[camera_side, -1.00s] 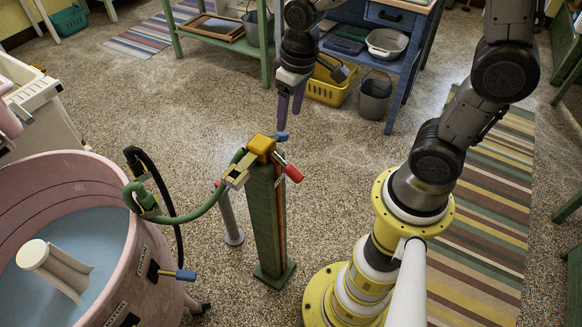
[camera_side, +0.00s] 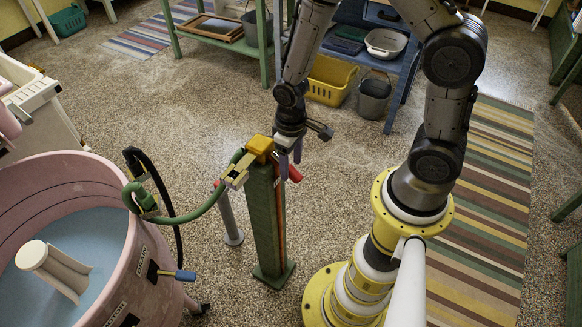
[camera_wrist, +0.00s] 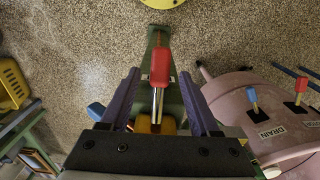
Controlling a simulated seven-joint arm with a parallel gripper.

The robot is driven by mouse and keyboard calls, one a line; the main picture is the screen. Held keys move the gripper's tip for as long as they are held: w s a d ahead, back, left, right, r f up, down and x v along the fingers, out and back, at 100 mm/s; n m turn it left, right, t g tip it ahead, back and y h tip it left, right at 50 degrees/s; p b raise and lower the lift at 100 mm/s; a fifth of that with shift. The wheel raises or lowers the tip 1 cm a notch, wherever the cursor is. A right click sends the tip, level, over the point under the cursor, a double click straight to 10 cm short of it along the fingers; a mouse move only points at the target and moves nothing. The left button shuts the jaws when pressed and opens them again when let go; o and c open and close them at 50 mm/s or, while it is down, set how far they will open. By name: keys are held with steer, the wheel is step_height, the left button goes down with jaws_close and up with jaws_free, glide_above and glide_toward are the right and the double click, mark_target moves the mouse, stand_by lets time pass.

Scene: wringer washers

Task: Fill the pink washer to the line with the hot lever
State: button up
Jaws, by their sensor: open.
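The pink washer (camera_side: 150,262) stands at the lower left in the side view, with bluish water (camera_side: 100,232) and a cream agitator (camera_side: 55,268) inside. A thin dark line (camera_side: 60,190) runs round its inner wall above the water. The red hot lever (camera_side: 294,173) sticks out from the top of the green post (camera_side: 264,225). My gripper (camera_side: 290,166) is at the post top. In the wrist view the red lever (camera_wrist: 160,65) lies between my two open, purple-grey fingers, with gaps on both sides. A blue lever (camera_wrist: 96,110) shows outside the left finger.
A green hose (camera_side: 195,212) runs from the post to the washer rim. The washer's side carries a blue-handled lever (camera_side: 180,275) and, in the wrist view, a red-handled one (camera_wrist: 301,85) near a DRAIN label. A yellow basket (camera_side: 328,82) and grey bucket (camera_side: 374,96) stand behind.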

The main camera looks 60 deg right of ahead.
steer(key=shift+f, duration=1)
jaws_close()
stand_by(0.8)
